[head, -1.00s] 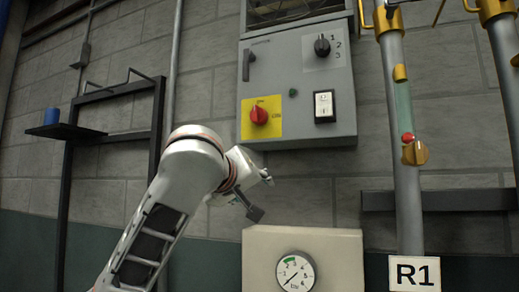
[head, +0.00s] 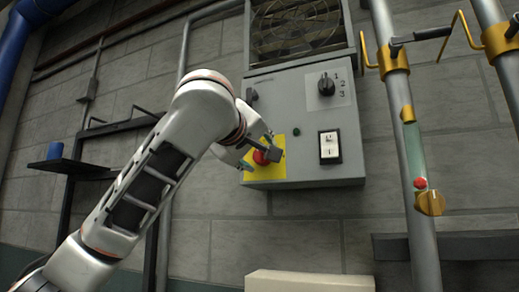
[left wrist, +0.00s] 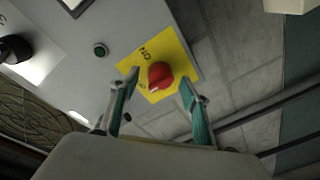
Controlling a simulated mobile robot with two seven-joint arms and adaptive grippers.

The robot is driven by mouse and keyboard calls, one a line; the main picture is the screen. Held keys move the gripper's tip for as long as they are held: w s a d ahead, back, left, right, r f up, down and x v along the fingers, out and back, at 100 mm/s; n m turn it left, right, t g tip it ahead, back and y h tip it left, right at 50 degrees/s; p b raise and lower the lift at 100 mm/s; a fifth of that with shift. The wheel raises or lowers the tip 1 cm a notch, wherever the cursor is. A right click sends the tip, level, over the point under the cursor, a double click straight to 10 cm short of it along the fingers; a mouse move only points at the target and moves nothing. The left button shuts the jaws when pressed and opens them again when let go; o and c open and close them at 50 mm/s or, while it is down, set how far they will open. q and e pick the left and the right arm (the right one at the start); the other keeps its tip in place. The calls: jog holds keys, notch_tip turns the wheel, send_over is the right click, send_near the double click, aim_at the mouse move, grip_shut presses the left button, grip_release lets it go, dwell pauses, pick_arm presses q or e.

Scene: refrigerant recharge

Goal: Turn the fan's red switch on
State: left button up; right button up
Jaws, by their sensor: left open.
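The fan's red switch (head: 261,157) is a round knob on a yellow plate (head: 278,172) at the lower left of the grey control box (head: 300,112). In the left wrist view the red switch (left wrist: 160,75) lies between and just beyond my two fingertips, on the yellow plate (left wrist: 172,50) with "ON" lettering. My left gripper (head: 259,160) is open, with its fingers at the switch in the head view and partly covering it. In the left wrist view the fingers (left wrist: 160,93) stand apart on either side of the knob; I cannot tell whether they touch it. My right gripper is not in view.
The box also carries a black selector knob (head: 326,86) marked 1 to 3, a rocker switch (head: 330,147) and a green button (head: 296,132). The fan grille (head: 296,28) is above. Pipes with yellow fittings (head: 431,203) stand at right. A blue cup (head: 55,150) sits on a shelf at left.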

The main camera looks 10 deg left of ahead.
pick_arm(q)
jog(key=shift+w+d, duration=0.1)
jog(key=shift+w, duration=0.65)
jog(key=c, duration=1.1)
